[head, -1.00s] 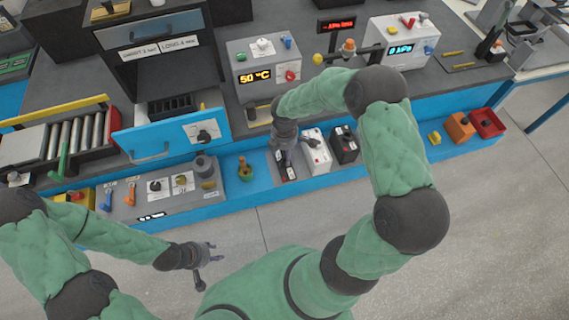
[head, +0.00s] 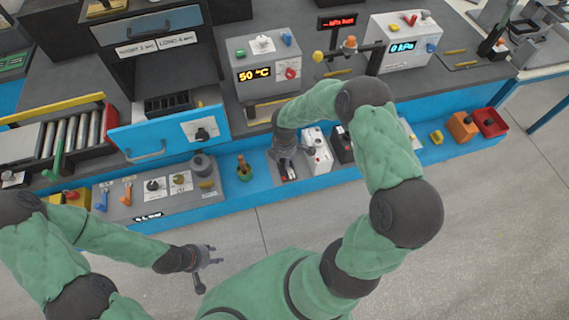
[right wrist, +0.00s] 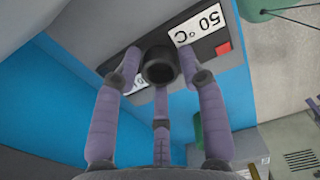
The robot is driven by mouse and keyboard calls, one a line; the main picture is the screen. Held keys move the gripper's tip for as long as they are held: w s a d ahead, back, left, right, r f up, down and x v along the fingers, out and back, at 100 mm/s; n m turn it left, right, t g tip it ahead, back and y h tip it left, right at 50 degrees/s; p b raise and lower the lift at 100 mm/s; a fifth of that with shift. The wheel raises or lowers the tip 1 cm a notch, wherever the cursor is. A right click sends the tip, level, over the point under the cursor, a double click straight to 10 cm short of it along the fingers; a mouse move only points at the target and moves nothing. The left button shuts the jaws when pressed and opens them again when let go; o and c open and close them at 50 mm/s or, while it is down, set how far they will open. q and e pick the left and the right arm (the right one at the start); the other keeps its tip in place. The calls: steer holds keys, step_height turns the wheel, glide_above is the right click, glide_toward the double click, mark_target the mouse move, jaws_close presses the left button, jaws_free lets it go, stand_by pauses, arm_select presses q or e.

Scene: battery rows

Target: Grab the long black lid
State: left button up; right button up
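In the right wrist view a long dark plate (right wrist: 222,42) with a round black knob (right wrist: 158,66) and white labels, one reading 50 °C, appears to be the long black lid. It lies on a grey box top. My right gripper (right wrist: 160,75) has its fingers spread around the knob, with small gaps visible at its sides. In the head view my right gripper (head: 285,160) is over the lid (head: 289,177) and hides most of it. My left gripper (head: 214,255) is open and empty above the floor, away from the bench.
A white box (head: 317,152) and a dark box (head: 342,147) stand close to the right of my right gripper. A grey panel with levers (head: 150,195) is further left. Red bin (head: 490,122) is far right.

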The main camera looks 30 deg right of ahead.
jaws_close()
